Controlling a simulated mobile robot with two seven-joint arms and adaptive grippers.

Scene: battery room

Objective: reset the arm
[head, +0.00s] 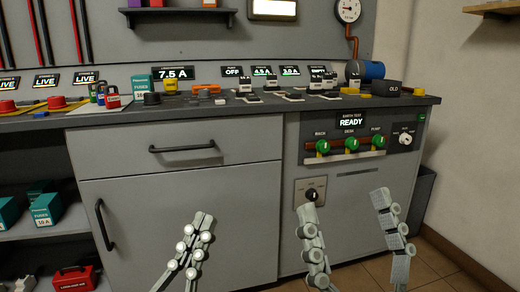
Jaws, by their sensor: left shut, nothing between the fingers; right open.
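My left gripper (203,218) is low in the head view, in front of the grey cabinet (120,225). Its fingers are together with nothing between them. My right gripper (343,200) is further right, in front of the earth test panel (312,160) side of the bench. Its two fingers stand wide apart and nothing is between them. Both grippers point upward in the picture, and their fingertips appear below the worktop edge. The rest of both arms is mostly out of view.
The worktop (225,116) holds several small breakers, padlocks and a blue cylinder (371,70). The panel has three green knobs, including one in the middle (351,143), and a READY display. A black knob (312,194) sits below. A drawer handle (182,148) and door handle (104,225) stick out.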

